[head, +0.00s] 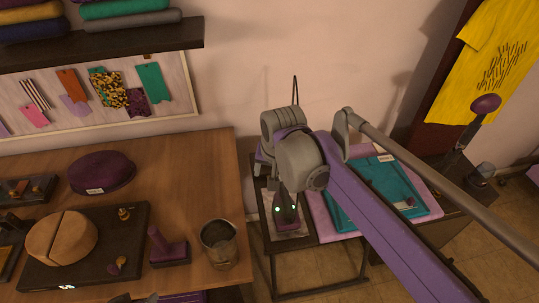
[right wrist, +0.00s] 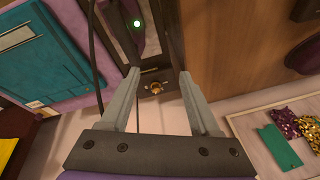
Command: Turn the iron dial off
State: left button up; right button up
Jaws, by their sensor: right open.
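A purple iron (head: 287,212) with a small green light stands on a narrow dark-framed stand, partly hidden by my right arm in the head view. In the right wrist view the iron (right wrist: 128,28) shows at the top with its green light lit. The dial is hidden in the head view. Grey tips at the bottom edge may be my left gripper (head: 136,298).
The wooden table (head: 190,160) at left holds a purple cushion (head: 101,172), a metal cup (head: 219,243) and a purple stamp-like block (head: 168,248). A dark cable (right wrist: 93,50) runs beside the stand.

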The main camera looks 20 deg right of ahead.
jog(key=w+d+f+m+g+b, duration=0.1)
jog(key=w+d+f+m, duration=0.1)
jog(key=w+d+m, duration=0.3)
jog(key=w+d+f+m+g, duration=0.1)
jog(key=w+m, duration=0.1)
jog(key=w, duration=0.6)
jog(key=w+d+f+m+g+b, duration=0.1)
jog(key=w+d+f+m+g, duration=0.1)
jog(key=w+d+m, duration=0.3)
pick_arm(q)
jog(key=f, duration=0.2)
jog(key=s+f, duration=0.1)
jog(key=f, duration=0.1)
jog(key=shift+s, duration=0.1)
pick_arm(e)
jog(key=shift+n, duration=0.4)
jog(key=f, duration=0.3)
jog(key=a+f, duration=0.1)
jog(key=f, duration=0.3)
jog(key=w+a+f, duration=0.1)
jog(key=f, duration=0.2)
jog(key=shift+f, duration=0.3)
grip_shut()
